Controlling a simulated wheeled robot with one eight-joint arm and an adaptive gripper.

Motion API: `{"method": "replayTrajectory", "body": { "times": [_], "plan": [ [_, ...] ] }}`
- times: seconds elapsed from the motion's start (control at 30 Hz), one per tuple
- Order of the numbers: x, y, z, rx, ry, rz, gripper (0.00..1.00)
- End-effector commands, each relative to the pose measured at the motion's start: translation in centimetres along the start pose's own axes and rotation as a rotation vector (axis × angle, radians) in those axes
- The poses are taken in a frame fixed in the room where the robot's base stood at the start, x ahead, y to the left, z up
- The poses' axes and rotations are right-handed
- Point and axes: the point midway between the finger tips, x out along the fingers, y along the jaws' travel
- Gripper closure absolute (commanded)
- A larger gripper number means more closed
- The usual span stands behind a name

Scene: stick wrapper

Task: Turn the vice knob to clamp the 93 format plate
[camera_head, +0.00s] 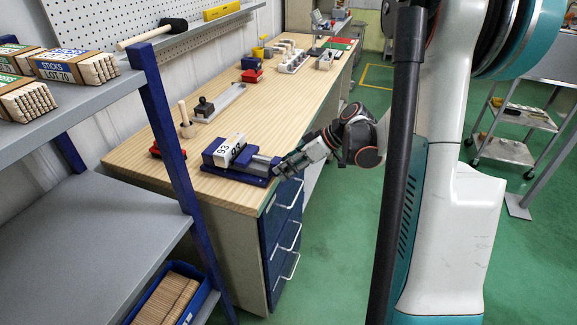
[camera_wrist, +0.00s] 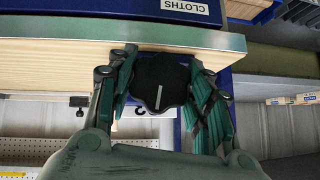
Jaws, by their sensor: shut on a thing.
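The blue vice (camera_head: 238,172) stands on the wooden workbench near its front edge. The white plate marked 93 (camera_head: 224,153) sits upright between the vice jaws. I cannot tell from here whether the jaws press on it. My gripper (camera_head: 283,170) is at the right end of the vice, over the bench edge. In the wrist view the black lobed knob (camera_wrist: 160,84), with a pale line on its face, sits between my two fingers. My gripper (camera_wrist: 160,90) is shut on the knob, one finger on each side. In the head view the fingers hide the knob.
A grey shelf unit (camera_head: 105,225) with stick bundles (camera_head: 75,67) stands at the left. Green floor lies open right of the bench.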

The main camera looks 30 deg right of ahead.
Motion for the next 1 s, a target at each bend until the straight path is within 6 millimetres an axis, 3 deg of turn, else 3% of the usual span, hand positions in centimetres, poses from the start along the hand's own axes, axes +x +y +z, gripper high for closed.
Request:
{"method": "replayTrajectory", "body": {
  "times": [0.43, 0.47, 0.53, 0.57, 1.0],
  "plan": [
    [0.02, 0.01, 0.05, 0.075, -0.002, -0.076, 0.78],
    [0.02, 0.01, 0.05, 0.075, -0.002, -0.076, 0.52],
    [0.02, 0.01, 0.05, 0.075, -0.002, -0.075, 0.36],
    [0.02, 0.01, 0.05, 0.075, -0.002, -0.075, 0.33],
    [-0.72, 0.11, 0.02, 0.076, -0.001, -0.074, 0.33]
  ]
}}
